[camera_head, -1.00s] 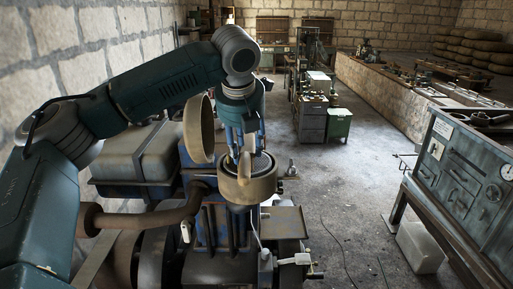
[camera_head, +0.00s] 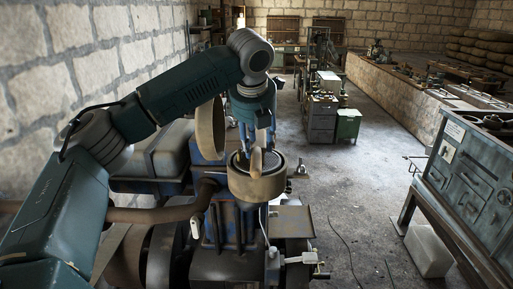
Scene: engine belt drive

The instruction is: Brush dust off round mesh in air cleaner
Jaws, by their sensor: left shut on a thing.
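The air cleaner (camera_head: 257,187) is a round beige bowl on top of the engine, open at the top. Its round lid (camera_head: 209,130) stands tilted up on the left. The round mesh (camera_head: 276,164) shows as a dark disc inside the rim, partly covered. My left gripper (camera_head: 257,147) points down over the bowl, shut on a tan, upright piece that looks like the brush (camera_head: 256,162). The brush's lower end is in the bowl's opening; I cannot tell whether it touches the mesh. My right gripper is out of view.
The engine with pipes and a grey tank (camera_head: 165,155) fills the space below and left of the bowl. A dark tool cabinet (camera_head: 470,175) stands at the right, with a pale bin (camera_head: 428,248) under it. The floor between is mostly clear, with thin cables.

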